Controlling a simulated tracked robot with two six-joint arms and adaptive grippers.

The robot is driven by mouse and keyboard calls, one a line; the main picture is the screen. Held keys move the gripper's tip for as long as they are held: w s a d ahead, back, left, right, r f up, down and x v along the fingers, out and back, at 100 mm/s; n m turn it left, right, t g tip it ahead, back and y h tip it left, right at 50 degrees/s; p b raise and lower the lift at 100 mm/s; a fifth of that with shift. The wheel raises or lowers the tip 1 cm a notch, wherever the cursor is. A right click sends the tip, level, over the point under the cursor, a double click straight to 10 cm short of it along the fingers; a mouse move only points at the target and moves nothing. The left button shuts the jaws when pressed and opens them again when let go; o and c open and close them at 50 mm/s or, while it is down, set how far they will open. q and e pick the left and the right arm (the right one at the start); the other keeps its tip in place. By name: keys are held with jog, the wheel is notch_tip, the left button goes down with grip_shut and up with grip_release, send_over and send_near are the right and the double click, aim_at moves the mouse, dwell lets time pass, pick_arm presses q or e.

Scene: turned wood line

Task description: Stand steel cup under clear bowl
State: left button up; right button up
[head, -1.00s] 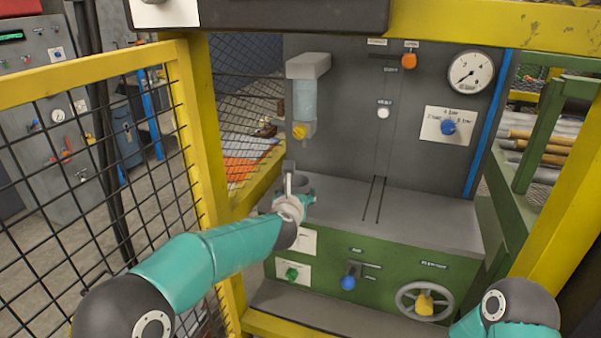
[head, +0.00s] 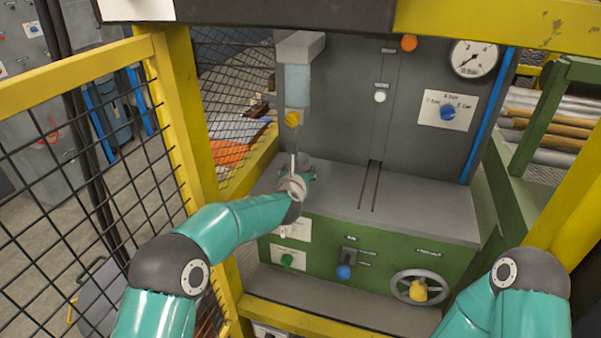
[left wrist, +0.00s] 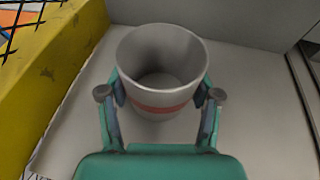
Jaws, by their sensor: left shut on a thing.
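The steel cup (left wrist: 162,58), grey with a red band, is upright and open at the top in the left wrist view. The fingers of my left gripper (left wrist: 161,97) are closed on its two sides. In the head view my left gripper (head: 298,178) is over the left end of the grey ledge and mostly hides the cup. The clear bowl (head: 297,84) hangs on the panel above it, with a yellow knob (head: 292,119) at its bottom. I cannot tell whether the cup touches the ledge. My right gripper is out of view.
The grey ledge (head: 420,213) is clear to the right, with two dark slots (head: 371,187) in it. A yellow post and mesh fence (head: 85,150) stand close on the left. A handwheel (head: 420,287) and knobs are on the green front below.

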pick_arm(q)
jog(key=o, duration=1.2)
jog(key=shift+a+f, duration=0.1)
jog(key=shift+a, duration=0.05)
jog(key=shift+c, duration=0.2)
jog(key=shift+s, duration=0.1)
jog(key=shift+s+b, duration=0.5)
jog(key=b+v, duration=0.4)
jog(key=v, duration=0.7)
jog(key=shift+r, duration=0.2)
jog(key=shift+w, duration=0.1)
